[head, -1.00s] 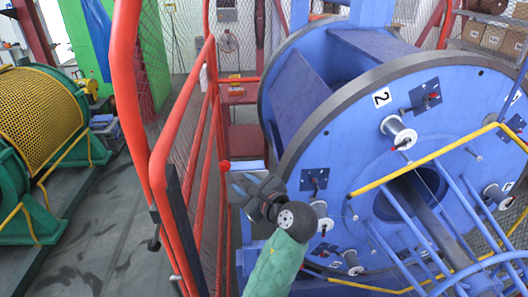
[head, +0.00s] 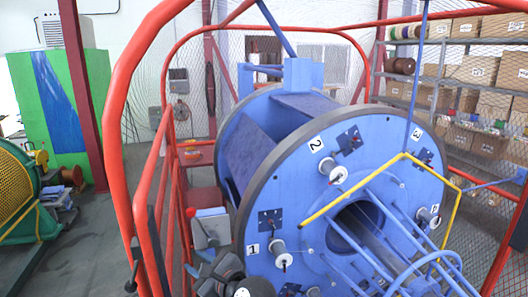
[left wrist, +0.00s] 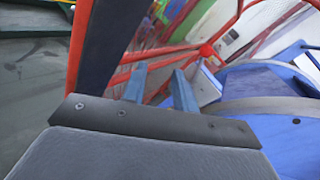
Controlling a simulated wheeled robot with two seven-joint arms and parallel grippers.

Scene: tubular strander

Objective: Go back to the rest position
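My left gripper (head: 205,268) shows at the bottom of the head view, dark and partly cut off by the lower edge. It is just left of the big blue strander wheel (head: 262,190), near the plate marked 1. In the left wrist view its two blue-grey fingers (left wrist: 160,90) stand apart with nothing between them. They point toward the red guard frame (left wrist: 206,50). My right gripper is in neither view.
A red tubular guard (head: 118,130) with mesh stands left of the wheel, close to my left arm. Yellow and blue bars (head: 345,190) cross the wheel's front. A green machine (head: 20,200) stands at far left. Shelves with boxes (head: 470,70) are at back right.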

